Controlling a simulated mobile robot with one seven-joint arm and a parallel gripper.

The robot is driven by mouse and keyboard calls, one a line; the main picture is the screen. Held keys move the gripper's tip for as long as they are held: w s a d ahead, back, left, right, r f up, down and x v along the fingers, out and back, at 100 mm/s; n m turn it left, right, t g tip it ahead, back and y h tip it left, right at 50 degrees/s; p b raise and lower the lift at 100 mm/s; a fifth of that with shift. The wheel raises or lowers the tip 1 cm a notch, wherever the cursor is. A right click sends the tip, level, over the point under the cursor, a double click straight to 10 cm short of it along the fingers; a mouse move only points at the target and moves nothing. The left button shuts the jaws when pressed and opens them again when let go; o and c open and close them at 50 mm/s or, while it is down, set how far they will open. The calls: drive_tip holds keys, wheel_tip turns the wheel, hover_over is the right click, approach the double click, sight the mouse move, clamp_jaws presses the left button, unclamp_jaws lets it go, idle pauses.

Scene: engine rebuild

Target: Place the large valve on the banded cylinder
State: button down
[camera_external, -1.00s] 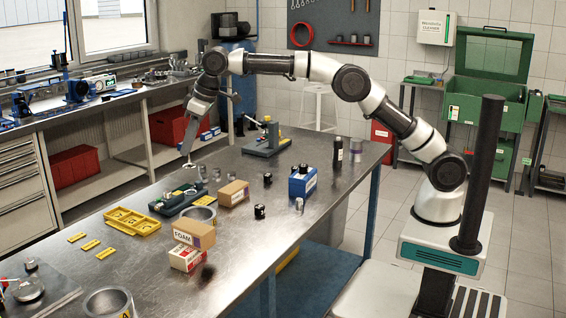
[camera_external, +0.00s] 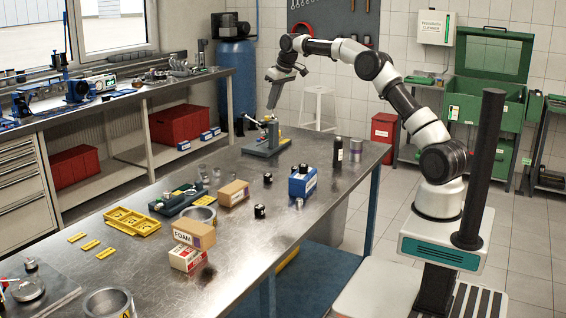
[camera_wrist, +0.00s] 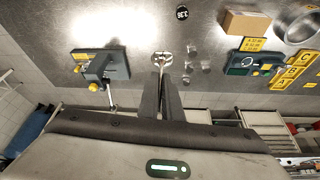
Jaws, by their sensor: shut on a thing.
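My gripper (camera_external: 271,106) hangs over the far part of the steel bench, just above the green-and-grey fixture (camera_external: 266,147). In the wrist view its two dark fingers (camera_wrist: 160,78) are close together. They are shut on a slim metal piece with a pale round head, which I take for the large valve (camera_wrist: 162,57). In the external view the valve is too small to make out. Several grey cylinders (camera_wrist: 189,67) stand beyond the fingers, a little to the right. A purple-grey can (camera_external: 356,151) stands near the bench's far end. I cannot tell which cylinder is the banded one.
The fixture is left of my fingers in the wrist view (camera_wrist: 101,66). A green tray (camera_external: 179,201), yellow tray (camera_external: 132,222), cardboard box (camera_external: 233,193), blue box (camera_external: 302,181) and dark bottle (camera_external: 338,152) stand on the bench.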

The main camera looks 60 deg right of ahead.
drive_tip(key=s+d+m+h, duration=0.1)
drive_tip(key=s+d, duration=0.3)
drive_tip(key=d, duration=0.5)
drive_tip(key=s+d+m, duration=0.1)
drive_tip(key=s+d, duration=0.3)
drive_tip(key=d, duration=0.5)
drive_tip(key=m+h, duration=0.1)
drive_tip(key=m, duration=0.2)
hover_over(357, 140)
drive_tip(key=shift+g, duration=0.3)
drive_tip(key=shift+w+d+f+p, duration=0.15)
drive_tip(key=shift+f+p, duration=0.1)
drive_tip(key=shift+f, duration=3.45)
drive_tip(key=shift+d+f+p, duration=0.1)
drive_tip(key=shift+f+p, duration=0.1)
drive_tip(key=shift+f, duration=3.5)
drive_tip(key=shift+f, duration=0.1)
drive_tip(key=shift+f, duration=0.15)
drive_tip(key=c, duration=1.9)
unclamp_jaws()
drive_tip(key=shift+c, duration=0.2)
